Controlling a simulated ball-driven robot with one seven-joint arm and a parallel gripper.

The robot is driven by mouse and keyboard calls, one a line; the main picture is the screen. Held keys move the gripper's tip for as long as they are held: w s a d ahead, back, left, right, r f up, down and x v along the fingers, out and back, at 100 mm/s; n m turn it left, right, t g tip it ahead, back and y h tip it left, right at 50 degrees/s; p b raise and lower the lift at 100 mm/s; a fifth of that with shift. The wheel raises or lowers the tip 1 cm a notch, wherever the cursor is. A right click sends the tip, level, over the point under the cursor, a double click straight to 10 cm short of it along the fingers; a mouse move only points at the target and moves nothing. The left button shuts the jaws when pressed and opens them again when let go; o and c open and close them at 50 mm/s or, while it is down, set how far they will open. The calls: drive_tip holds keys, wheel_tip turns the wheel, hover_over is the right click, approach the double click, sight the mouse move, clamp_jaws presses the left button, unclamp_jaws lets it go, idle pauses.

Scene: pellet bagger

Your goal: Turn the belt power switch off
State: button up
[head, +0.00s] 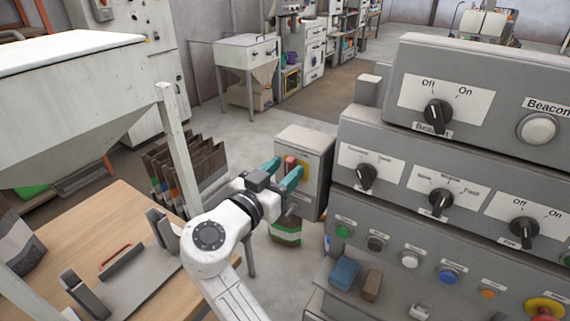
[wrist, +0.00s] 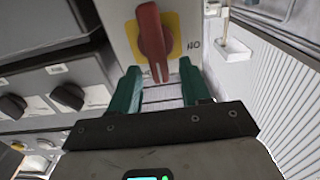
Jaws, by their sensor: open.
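The switch has a red handle (wrist: 152,35) on a yellow plate (wrist: 171,22), fixed to a light grey box (wrist: 120,35). In the wrist view the handle stands nearly upright, slightly tilted, with a label beside it that reads like ON upside down. In the head view the red handle (head: 290,164) shows partly behind my gripper on the grey box (head: 310,152). My gripper (wrist: 160,72) is open and empty, its two green fingers pointing toward the box near the switch. The handle's end lies between the fingertips in the picture; I cannot tell whether they touch it.
A large grey control panel (head: 455,150) with several black knobs and coloured buttons stands close on the right. A wooden table (head: 120,205) with a clamp-like fixture and a white hopper (head: 75,90) stand at the left. Paper sacks (head: 185,170) stand behind my arm.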

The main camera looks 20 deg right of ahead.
drive_tip(key=shift+w+d, duration=0.3)
drive_tip(key=shift+d, duration=0.1)
drive_tip(key=c, duration=0.7)
drive_tip(key=o, duration=0.7)
drive_tip(key=shift+a, duration=0.1)
drive_tip(key=b+v, duration=0.3)
drive_tip(key=v, duration=0.7)
drive_tip(key=shift+s+a, duration=0.2)
drive_tip(key=shift+s, duration=0.05)
